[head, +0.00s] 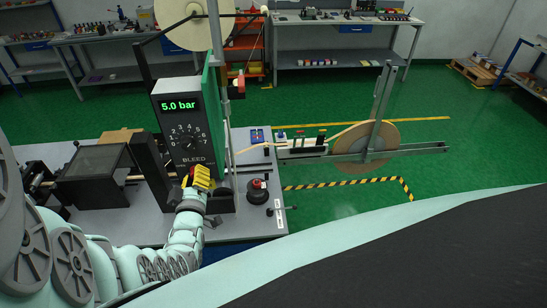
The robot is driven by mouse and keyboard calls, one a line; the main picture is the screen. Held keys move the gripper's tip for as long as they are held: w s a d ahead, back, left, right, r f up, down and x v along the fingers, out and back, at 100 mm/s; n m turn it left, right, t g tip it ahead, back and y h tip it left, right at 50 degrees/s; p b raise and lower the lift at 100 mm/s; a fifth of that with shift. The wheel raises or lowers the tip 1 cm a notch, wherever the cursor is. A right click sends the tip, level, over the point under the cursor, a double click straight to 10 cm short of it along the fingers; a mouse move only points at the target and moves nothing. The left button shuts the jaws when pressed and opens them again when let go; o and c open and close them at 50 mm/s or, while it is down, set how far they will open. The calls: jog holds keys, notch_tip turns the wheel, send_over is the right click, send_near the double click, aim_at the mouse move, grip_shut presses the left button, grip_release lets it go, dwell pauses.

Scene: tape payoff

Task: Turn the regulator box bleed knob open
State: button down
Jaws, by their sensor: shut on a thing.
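The regulator box (170,131) is a dark upright box on the machine's bench, left of centre in the head view. Its green display (178,105) reads 5.0 bar. Below it are a round dial (187,140) with numbers and the label BLEED (193,160). My gripper (197,177), with yellow fingers, is at the box's lower front just under that label, shut on the bleed knob. The fingers cover the knob almost wholly, so its angle cannot be told.
A dark box (95,178) stands left of the regulator box. A black and red knob (257,187) sits on the bench (236,225) to the right. A tape reel (366,140) on an arm sticks out to the right.

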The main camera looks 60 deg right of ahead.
jog(key=shift+w+a+f+n, duration=0.1)
jog(key=shift+w+n, duration=0.1)
jog(key=shift+n, duration=0.8)
jog(key=shift+s, duration=0.1)
dwell(0.4)
jog(key=shift+n+b, duration=0.45)
jog(key=shift+n, duration=0.75)
jog(key=shift+f+n+b, duration=0.1)
jog(key=shift+n+b, duration=0.45)
jog(key=shift+n, duration=0.15)
jog(key=shift+n+b, duration=0.4)
jog(key=shift+n, duration=0.5)
jog(key=c, duration=0.6)
grip_release()
jog(key=shift+c, duration=0.2)
